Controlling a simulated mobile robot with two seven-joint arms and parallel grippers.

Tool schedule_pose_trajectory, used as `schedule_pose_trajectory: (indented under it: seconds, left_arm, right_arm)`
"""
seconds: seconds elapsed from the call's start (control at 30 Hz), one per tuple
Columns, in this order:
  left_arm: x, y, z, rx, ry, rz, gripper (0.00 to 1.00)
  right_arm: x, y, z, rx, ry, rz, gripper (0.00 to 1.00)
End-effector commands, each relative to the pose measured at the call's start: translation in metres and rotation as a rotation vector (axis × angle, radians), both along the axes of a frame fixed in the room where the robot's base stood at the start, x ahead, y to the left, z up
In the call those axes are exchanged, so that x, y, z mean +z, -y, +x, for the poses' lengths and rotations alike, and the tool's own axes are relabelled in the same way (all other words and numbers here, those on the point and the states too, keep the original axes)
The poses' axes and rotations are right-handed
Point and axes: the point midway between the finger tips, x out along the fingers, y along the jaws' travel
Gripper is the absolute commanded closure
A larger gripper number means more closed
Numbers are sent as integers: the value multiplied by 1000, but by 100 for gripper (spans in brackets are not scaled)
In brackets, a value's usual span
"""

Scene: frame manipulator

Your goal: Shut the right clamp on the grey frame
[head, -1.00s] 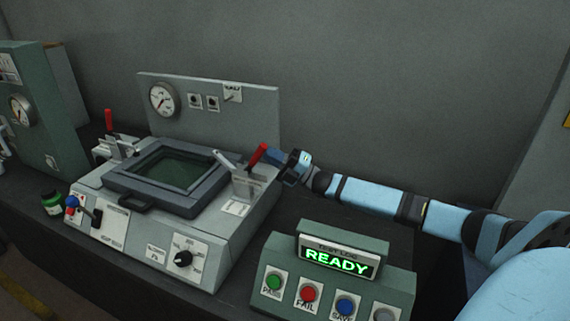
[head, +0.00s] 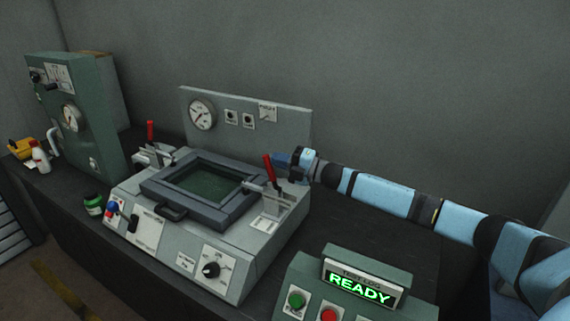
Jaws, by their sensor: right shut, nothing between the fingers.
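The grey frame (head: 160,185) lies flat on the machine, around a dark green screen (head: 210,186). The right clamp (head: 270,203) stands at the frame's right side. Its red handle (head: 269,168) is nearly upright, leaning slightly left. Its pale bar (head: 254,187) lies low, pointing left to the frame's right edge; I cannot tell if it presses on it. My right gripper (head: 281,158) is shut and empty, just right of the handle's top, touching or very near it. The left clamp (head: 152,156) has its red handle (head: 150,131) upright. My left gripper is out of view.
A panel with a gauge (head: 202,114) stands behind the frame. A green control box (head: 365,262) reading READY is at the front right. A green cabinet (head: 95,120) and a small green jar (head: 93,204) are at the left. The dark bench (head: 345,222) right of the machine is clear.

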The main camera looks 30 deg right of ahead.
Motion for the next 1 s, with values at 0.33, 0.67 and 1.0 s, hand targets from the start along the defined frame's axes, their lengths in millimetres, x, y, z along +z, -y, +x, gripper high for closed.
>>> schedule_pose_trajectory:
  seconds: [0.33, 0.67, 1.0]
  left_arm:
    - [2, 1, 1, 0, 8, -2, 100]
    - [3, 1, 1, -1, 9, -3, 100]
    - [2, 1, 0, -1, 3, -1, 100]
  right_arm:
    - [0, -3, 7, -1, 0, 0, 100]
    - [2, -3, 8, -2, 2, 1, 100]
    - [7, 1, 6, -1, 4, 2, 100]
